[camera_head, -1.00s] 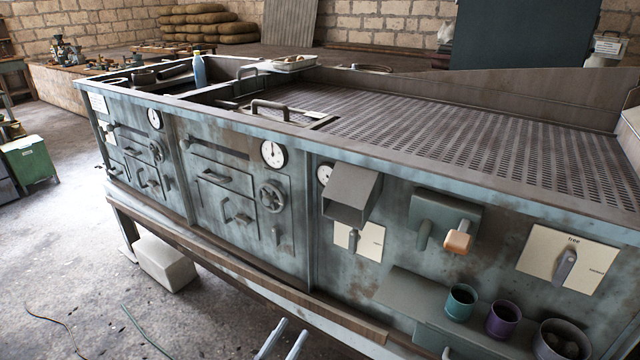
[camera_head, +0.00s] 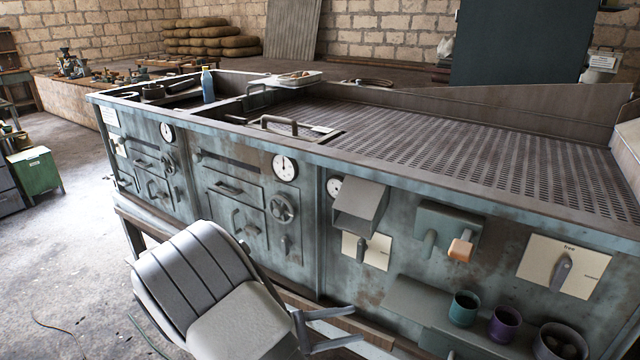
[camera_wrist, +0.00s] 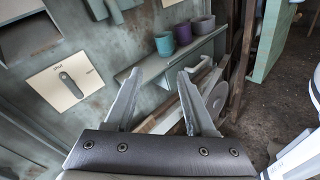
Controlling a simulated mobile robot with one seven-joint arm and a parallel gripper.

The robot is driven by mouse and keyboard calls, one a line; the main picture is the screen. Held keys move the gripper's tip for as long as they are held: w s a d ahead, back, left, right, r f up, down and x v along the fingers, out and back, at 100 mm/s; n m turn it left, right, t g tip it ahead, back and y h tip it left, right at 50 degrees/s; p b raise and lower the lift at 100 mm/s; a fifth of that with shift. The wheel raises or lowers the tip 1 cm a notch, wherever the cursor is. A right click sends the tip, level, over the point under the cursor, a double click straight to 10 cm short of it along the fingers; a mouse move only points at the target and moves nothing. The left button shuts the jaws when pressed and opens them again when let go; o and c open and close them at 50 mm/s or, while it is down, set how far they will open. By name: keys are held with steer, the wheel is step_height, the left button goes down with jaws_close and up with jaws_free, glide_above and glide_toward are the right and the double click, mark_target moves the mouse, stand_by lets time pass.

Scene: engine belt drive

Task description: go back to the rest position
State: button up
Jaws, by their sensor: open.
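My gripper (camera_head: 358,327) is at the bottom of the head view, in front of the blue-grey machine (camera_head: 330,240), with its two fingers pointing right. In the wrist view my gripper (camera_wrist: 159,72) has its fingers spread apart, with nothing between them. Part of my arm fills the lower left of the head view and hides the machine's lower edge there.
A shelf (camera_head: 412,303) on the machine's front holds a teal cup (camera_head: 463,309), a purple cup (camera_head: 504,325) and a dark pot (camera_head: 560,342). A lever plate (camera_head: 535,262) and an orange-tipped handle (camera_head: 461,247) jut nearby. Open floor (camera_head: 70,235) lies left.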

steer(key=s+d+r+m+y+p, duration=0.3)
steer(key=s+r+m+y, duration=0.5)
steer(key=r, duration=0.5)
steer(key=s+d+r+m+y+p, duration=0.3)
steer(key=s+d+r+m+y, duration=0.3)
steer(key=r, duration=0.8)
steer(key=shift+s+m+y, duration=1)
steer(key=shift+s+m, duration=0.5)
steer(key=shift+m, duration=0.2)
steer(key=shift+s, duration=0.2)
